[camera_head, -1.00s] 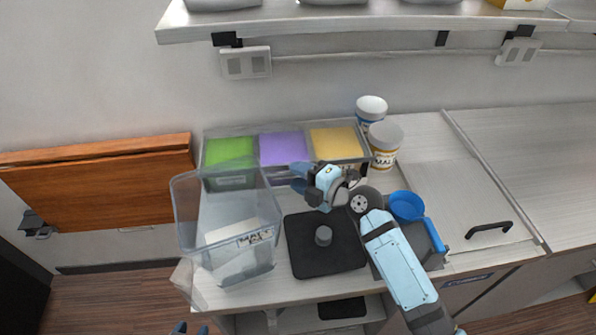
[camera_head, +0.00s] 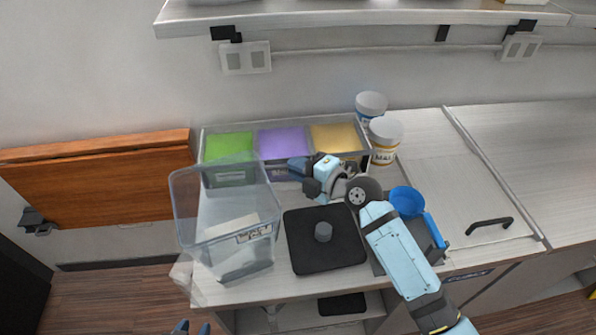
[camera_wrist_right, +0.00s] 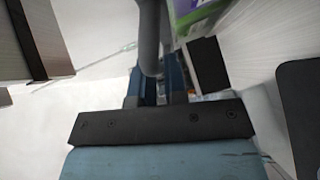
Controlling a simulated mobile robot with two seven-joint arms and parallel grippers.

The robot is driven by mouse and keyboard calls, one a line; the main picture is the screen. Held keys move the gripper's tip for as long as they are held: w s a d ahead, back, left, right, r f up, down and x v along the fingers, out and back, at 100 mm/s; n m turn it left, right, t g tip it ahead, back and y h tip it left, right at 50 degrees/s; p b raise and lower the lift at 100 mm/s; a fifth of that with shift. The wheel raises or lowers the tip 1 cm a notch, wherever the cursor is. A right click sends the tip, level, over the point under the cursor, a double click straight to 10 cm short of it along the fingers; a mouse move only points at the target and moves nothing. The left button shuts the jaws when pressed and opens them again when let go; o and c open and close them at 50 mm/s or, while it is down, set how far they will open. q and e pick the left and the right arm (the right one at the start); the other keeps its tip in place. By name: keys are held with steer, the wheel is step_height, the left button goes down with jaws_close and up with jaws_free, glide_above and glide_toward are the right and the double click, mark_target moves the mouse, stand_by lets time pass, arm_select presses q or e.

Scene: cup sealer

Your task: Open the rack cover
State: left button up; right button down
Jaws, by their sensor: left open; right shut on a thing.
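The rack (camera_head: 282,150) stands against the wall at the back left of the counter, with green, purple and yellow compartments. A clear cover is hard to make out over it, so I cannot tell how far it is open. My right gripper (camera_head: 298,167) is at the rack's front edge, before the purple compartment. In the right wrist view a grey bar-like handle (camera_wrist_right: 149,40) runs between its blue fingers, and it is shut on this. My left gripper (camera_head: 190,329) is open and empty at the bottom edge, with only its fingertips showing.
A large clear bin (camera_head: 225,215) stands at the counter's left front. A black mat (camera_head: 300,255) with a grey knob lies beside it. Two white jars (camera_head: 385,140) stand right of the rack. A shelf (camera_head: 360,20) hangs above.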

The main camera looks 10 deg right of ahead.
steer(key=w+r, duration=0.4)
steer(key=r, duration=0.7)
steer(key=shift+w, duration=0.25)
steer(key=c, duration=1.2)
jaws_free()
steer(key=shift+o, duration=0.2)
steer(key=b+v, duration=0.3)
steer(key=v, duration=1.1)
